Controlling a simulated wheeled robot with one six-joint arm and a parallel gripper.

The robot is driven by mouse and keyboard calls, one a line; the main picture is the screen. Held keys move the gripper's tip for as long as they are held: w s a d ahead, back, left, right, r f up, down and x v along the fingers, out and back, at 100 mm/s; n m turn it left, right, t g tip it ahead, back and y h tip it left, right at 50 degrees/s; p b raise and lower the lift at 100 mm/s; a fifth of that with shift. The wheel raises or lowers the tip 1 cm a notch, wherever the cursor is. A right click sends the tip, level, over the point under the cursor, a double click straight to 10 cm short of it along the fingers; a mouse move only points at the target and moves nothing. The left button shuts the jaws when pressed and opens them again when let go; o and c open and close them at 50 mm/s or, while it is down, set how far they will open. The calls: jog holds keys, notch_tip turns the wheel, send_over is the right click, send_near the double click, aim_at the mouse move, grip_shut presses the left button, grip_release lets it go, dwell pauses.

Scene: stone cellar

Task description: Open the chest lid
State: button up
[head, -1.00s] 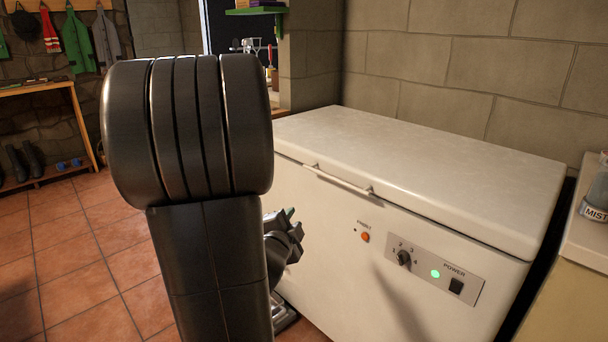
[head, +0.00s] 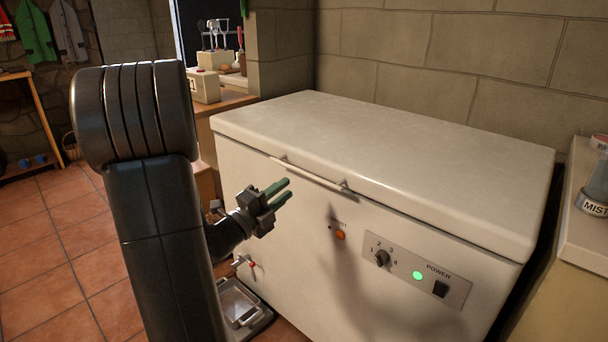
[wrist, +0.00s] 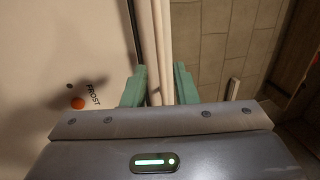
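The chest is a white chest freezer (head: 285,235). Its lid (head: 385,145) is down flat on the body. A pale bar handle (head: 312,175) sits at the lid's front edge. My gripper (head: 289,189) has two green fingers, parted and empty, a little in front of the freezer and just below the handle's left part. In the wrist view a pale bar that looks like the handle (wrist: 160,45) lines up with the gap between the fingers of my gripper (wrist: 159,72). I cannot tell how far beyond the fingertips it lies, and no grip shows.
A control panel (head: 415,270) with a knob and green light is on the freezer's front. A stone wall (head: 440,60) stands behind. A counter (head: 585,225) is close on the right. A drain tap (head: 246,262) and a metal tray (head: 240,303) are low at the left.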

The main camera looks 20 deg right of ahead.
aim_at(305, 172)
jog(key=x, duration=0.8)
jog(key=shift+w+d, duration=0.1)
jog(key=shift+d, duration=0.15)
grip_shut()
